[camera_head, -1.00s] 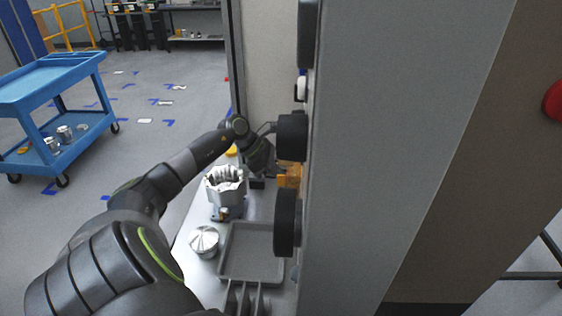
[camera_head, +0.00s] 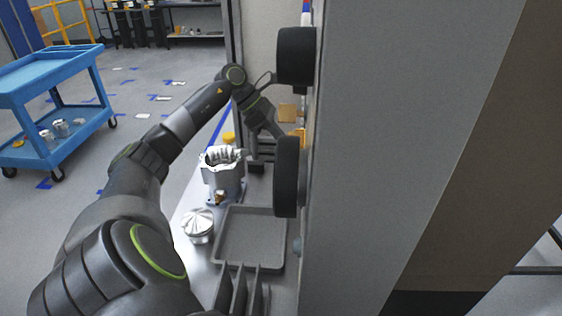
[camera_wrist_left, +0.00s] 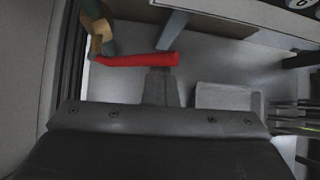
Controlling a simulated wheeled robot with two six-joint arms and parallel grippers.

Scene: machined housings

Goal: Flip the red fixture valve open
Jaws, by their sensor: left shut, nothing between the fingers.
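The red valve handle (camera_wrist_left: 137,60) shows in the left wrist view, lying nearly level across the picture. Its left end meets a brass-coloured valve body (camera_wrist_left: 97,45) on a greenish pipe. My left gripper (camera_wrist_left: 160,84) is shut and empty, its fingertips right at the handle's right part. I cannot tell whether they touch it. In the head view my left arm reaches past the housings, and its gripper end is largely hidden by the black round parts at the panel edge. The red handle is not visible there.
A silver housing (camera_head: 222,178), a round metal part (camera_head: 198,226) and a grey tray (camera_head: 250,238) stand on the bench below my arm. A large grey panel (camera_head: 400,150) closes off the right. A blue cart (camera_head: 55,75) stands on the floor at left.

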